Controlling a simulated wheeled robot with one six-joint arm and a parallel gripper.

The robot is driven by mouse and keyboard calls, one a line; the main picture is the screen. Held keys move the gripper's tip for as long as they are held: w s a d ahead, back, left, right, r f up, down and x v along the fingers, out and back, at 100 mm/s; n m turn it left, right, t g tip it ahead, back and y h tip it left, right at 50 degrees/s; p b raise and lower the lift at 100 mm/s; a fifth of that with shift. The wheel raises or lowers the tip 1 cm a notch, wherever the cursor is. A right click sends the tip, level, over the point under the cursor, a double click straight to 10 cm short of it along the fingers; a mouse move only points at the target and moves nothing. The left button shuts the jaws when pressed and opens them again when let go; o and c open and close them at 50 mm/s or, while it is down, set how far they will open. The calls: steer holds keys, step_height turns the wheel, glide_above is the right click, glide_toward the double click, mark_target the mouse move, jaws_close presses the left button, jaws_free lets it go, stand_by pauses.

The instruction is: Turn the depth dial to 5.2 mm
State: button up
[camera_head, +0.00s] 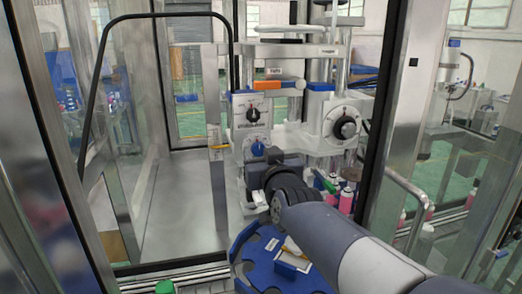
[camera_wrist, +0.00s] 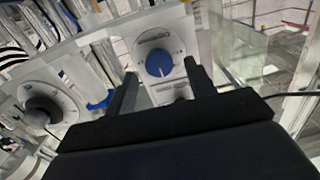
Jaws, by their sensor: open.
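A blue dial knob (camera_head: 257,149) sits low on the white panel of the machine, below a black dial knob (camera_head: 253,114) with a printed scale. A larger round dial with a black knob (camera_head: 345,127) is to the right. The labels are too small to tell which one is the depth dial. My gripper (camera_wrist: 160,72) is open, and its two fingers point toward the panel. In the wrist view the blue knob (camera_wrist: 158,63) appears between the fingertips, with no visible contact. The large black dial (camera_wrist: 42,108) is at the left there.
A blue round table (camera_head: 250,262) with cutouts lies below my arm. Several pink and white cans (camera_head: 347,200) stand right of my gripper. An orange-and-white bar (camera_head: 275,85) sticks out above the dials. A dark door frame (camera_head: 385,100) and metal handle (camera_head: 410,190) are at the right.

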steer(key=shift+w+a, duration=0.15)
steer(key=shift+w, duration=0.75)
steer(key=shift+c, duration=0.3)
steer(key=c, duration=0.9)
